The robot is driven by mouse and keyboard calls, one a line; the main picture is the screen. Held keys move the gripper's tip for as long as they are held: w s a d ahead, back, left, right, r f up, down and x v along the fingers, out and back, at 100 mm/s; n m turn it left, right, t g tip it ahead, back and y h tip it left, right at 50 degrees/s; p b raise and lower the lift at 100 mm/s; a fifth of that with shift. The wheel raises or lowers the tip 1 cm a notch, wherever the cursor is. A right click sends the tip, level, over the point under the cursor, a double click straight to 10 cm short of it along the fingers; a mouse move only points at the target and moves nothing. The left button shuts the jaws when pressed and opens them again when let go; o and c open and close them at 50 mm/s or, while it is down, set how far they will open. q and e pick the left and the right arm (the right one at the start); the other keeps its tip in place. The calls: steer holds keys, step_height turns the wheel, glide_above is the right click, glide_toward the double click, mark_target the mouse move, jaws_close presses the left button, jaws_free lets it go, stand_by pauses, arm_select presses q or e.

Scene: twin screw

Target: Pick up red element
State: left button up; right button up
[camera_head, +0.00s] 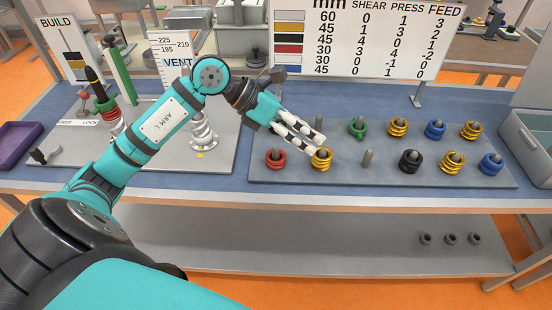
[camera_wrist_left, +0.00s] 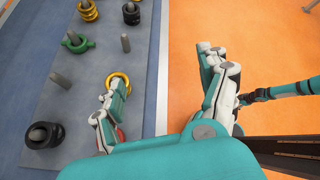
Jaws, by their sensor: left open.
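A red ring-like element (camera_head: 274,159) sits around a peg at the front left of the grey peg board (camera_head: 352,176). In the left wrist view a small patch of red (camera_wrist_left: 121,134) shows behind a finger; the rest is hidden. My left gripper (camera_head: 318,143) is open and empty. In the head view its fingertips are just above or in front of a yellow element (camera_head: 321,160), right of the red one. In the wrist view its fingers (camera_wrist_left: 160,70) are spread, one over the board's edge, the other over the floor. My right gripper is not in view.
Other pegs hold green (camera_head: 357,127), black (camera_head: 411,160), blue (camera_head: 435,129) and yellow elements; one front peg (camera_head: 367,159) is bare. A build fixture (camera_head: 106,108) with another red part stands left. A number board (camera_head: 366,40) rises behind the pegs.

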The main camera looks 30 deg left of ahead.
arm_select(q)
steer(key=s+a+g+y, duration=0.15)
steer(key=a+y, duration=0.55)
steer(key=a, duration=0.7)
steer(key=p, duration=0.4)
glide_toward(272, 152)
steer(key=shift+n, duration=0.3)
steer(key=x, duration=0.6)
steer(key=shift+w+a+f, duration=0.15)
steer(key=shift+w, duration=0.1)
steer(key=p+x, duration=0.1)
steer(key=x, duration=0.1)
steer(key=p+x, duration=0.1)
steer(key=x, duration=0.1)
steer(key=shift+s+d+f, duration=0.1)
steer(key=shift+d+f, duration=0.2)
steer(key=shift+f, duration=0.4)
steer(key=shift+c, duration=0.3)
steer(key=c, duration=1.3)
steer(key=shift+c, duration=0.2)
